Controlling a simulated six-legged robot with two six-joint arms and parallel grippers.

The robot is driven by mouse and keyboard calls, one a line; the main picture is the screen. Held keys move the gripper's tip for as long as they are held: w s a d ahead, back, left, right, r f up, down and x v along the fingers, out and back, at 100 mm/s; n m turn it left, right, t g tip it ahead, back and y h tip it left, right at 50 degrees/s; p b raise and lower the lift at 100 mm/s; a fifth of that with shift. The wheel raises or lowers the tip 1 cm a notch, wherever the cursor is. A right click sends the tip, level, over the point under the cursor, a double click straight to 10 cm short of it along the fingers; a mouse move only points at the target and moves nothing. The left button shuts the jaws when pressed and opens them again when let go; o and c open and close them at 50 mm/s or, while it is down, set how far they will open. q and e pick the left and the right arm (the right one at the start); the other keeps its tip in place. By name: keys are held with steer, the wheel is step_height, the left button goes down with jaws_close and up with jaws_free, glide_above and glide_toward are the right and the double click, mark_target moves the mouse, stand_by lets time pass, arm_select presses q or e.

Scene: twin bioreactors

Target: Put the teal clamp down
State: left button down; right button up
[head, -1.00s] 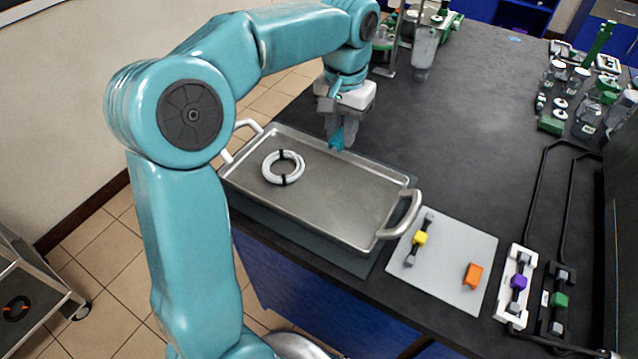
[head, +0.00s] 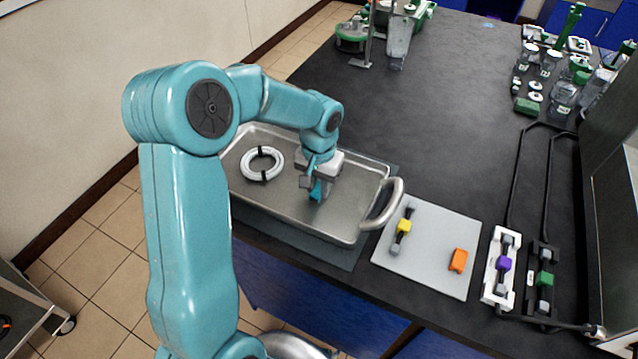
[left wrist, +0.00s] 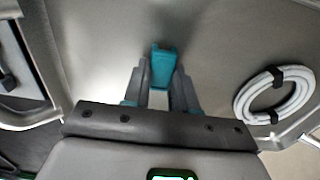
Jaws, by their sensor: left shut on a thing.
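The teal clamp (head: 316,190) is held in my left gripper (head: 312,187) over the metal tray (head: 345,222). In the left wrist view the clamp (left wrist: 163,63) sits between the two fingertips (left wrist: 163,75), with the tray floor (left wrist: 215,40) behind it. The gripper is shut on the clamp and points down, inside the tray's outline. I cannot tell whether the clamp touches the tray floor. My right gripper is not in view.
A coiled white tube (head: 262,164) with black ties lies in the tray, left of the gripper. A grey mat (head: 425,262) right of the tray bears a yellow-clamped connector (head: 404,226) and an orange clamp (head: 458,260). Purple (head: 504,263) and green (head: 545,279) clamps sit further right.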

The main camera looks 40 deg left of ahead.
arm_select(q)
steer(key=shift+s+r, duration=0.1)
steer(key=shift+f, duration=0.3)
steer(key=c, duration=0.9)
jaws_free()
steer(key=shift+r, duration=0.1)
